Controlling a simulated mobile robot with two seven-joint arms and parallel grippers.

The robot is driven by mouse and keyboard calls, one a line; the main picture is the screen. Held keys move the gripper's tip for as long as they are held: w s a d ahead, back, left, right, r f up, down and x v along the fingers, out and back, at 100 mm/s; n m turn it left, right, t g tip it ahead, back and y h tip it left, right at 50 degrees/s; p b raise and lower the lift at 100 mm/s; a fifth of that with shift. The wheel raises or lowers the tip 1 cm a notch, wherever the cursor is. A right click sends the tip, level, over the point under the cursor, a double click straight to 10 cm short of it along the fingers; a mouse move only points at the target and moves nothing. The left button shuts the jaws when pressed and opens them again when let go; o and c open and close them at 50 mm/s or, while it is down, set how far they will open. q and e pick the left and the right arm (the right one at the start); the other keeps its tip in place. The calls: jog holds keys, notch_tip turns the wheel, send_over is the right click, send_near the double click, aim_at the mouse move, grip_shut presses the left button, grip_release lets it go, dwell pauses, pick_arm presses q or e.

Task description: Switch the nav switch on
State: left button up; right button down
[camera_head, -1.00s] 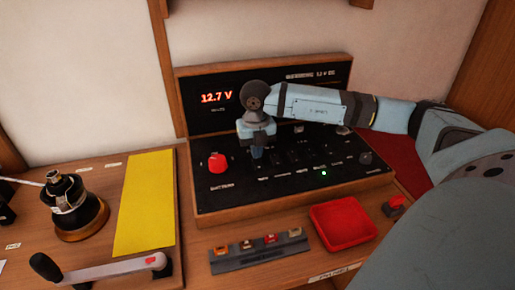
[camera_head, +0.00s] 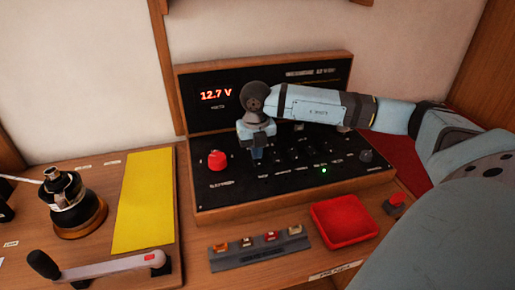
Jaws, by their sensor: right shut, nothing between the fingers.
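The switch panel (camera_head: 215,198) is a black board in a wooden frame, with a red knob (camera_head: 217,160) at its left. A row of small black switches (camera_head: 315,148) runs across its middle, with labels below too small to read. One green light (camera_head: 323,170) is lit under a switch on the right part of the row. My right gripper (camera_head: 257,154) points down at the left end of the row, shut and empty, and hides what is under it. I cannot tell whether it touches a switch or which switch is the nav one. My left gripper is out of view.
A red tray (camera_head: 344,221) and a strip of coloured fuses (camera_head: 259,247) lie in front of the panel. A winch (camera_head: 75,208), a crank handle (camera_head: 105,267) and a yellow sheet (camera_head: 146,202) are at left. The display (camera_head: 216,95) reads 12.7 V.

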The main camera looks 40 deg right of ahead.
jog(key=shift+r+p, duration=1.15)
jog(key=shift+r, duration=0.55)
jog(key=shift+r+p, duration=1)
jog(key=shift+r, duration=0.7)
